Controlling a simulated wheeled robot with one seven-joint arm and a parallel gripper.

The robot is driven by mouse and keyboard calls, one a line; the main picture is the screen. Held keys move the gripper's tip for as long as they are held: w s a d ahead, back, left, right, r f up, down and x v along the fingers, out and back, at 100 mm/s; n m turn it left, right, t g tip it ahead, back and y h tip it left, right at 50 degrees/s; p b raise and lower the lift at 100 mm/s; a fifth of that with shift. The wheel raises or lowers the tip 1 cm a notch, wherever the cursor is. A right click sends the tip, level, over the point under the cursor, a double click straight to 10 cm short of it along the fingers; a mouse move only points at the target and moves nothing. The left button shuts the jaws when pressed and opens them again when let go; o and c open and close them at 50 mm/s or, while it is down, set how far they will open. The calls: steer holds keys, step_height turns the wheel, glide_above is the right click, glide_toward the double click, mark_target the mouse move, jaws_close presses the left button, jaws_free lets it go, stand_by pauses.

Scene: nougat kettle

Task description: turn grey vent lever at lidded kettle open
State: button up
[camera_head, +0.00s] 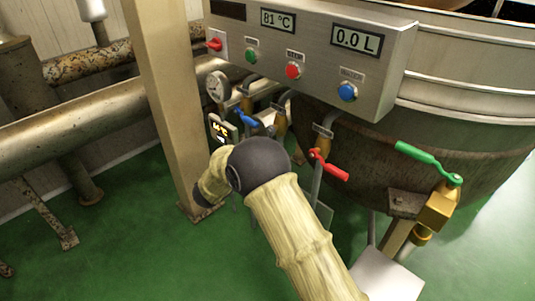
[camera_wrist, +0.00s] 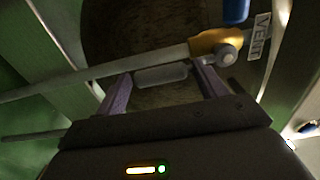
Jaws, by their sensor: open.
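In the wrist view, the grey lever (camera_wrist: 160,76) lies between the two fingers of my gripper (camera_wrist: 160,88). The fingers are open and stand apart on either side of it; I cannot tell whether either touches it. The lever runs towards a round hub on a brass-coloured valve (camera_wrist: 213,41), partly behind the right finger. A tag reading VENT (camera_wrist: 261,36) is beside the valve. In the head view my arm hides the gripper and the grey lever. The kettle (camera_head: 450,150) stands at the right there.
The head view shows a blue lever (camera_head: 246,118), a red lever (camera_head: 329,166) and a green lever (camera_head: 428,163) around the kettle. A control box (camera_head: 320,25) hangs above my wrist. A beige post (camera_head: 165,100) stands close on the left. A pipe (camera_wrist: 95,74) crosses the wrist view.

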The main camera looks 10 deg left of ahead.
steer(key=p+v, duration=0.3)
steer(key=v, duration=1.3)
steer(key=shift+p, duration=0.35)
